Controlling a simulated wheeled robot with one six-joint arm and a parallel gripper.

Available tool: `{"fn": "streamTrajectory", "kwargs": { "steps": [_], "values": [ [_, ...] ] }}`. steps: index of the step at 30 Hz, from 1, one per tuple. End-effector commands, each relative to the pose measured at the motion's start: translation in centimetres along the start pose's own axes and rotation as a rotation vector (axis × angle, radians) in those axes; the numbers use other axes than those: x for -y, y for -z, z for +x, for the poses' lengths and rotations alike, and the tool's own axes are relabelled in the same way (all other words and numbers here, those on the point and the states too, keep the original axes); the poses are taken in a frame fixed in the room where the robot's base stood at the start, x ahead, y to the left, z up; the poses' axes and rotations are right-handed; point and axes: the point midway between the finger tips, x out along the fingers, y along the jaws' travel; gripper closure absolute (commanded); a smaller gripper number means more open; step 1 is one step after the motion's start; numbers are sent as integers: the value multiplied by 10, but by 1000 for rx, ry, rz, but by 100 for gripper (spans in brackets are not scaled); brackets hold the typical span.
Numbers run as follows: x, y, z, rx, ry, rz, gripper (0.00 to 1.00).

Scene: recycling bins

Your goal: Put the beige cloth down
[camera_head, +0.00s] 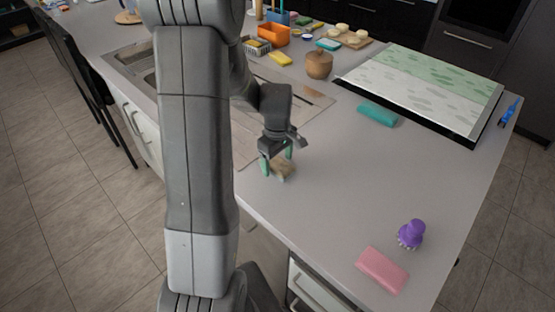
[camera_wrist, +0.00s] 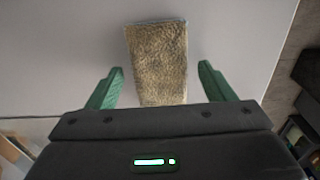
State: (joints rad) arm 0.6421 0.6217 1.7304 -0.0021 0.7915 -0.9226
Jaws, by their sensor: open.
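The beige cloth (camera_wrist: 157,60) is a textured rectangle seen on the grey countertop in the wrist view, straight ahead of and between my fingers. In the head view the cloth (camera_head: 284,171) is partly hidden behind my gripper, near the counter's front edge. My gripper (camera_head: 277,166) is open, with its green fingertips around the cloth's near end. In the wrist view my gripper (camera_wrist: 161,88) shows a gap between each finger and the cloth, so neither finger touches it.
A pink sponge (camera_head: 382,270) and a purple brush (camera_head: 411,234) lie at the front right. A teal cloth (camera_head: 378,115) lies by the green-and-white board (camera_head: 425,92). A wooden pot (camera_head: 319,65) and an orange bin (camera_head: 273,34) stand farther back. The counter right of my gripper is clear.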

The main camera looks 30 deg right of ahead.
Motion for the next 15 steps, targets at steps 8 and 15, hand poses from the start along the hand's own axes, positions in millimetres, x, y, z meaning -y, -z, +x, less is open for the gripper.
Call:
{"fn": "streamTrajectory", "kwargs": {
  "steps": [8, 15],
  "values": [
    [-1, 1, -17, -3, -3, 0, 25],
    [-1, 0, -66, -4, -5, 0, 25]
  ]
}}
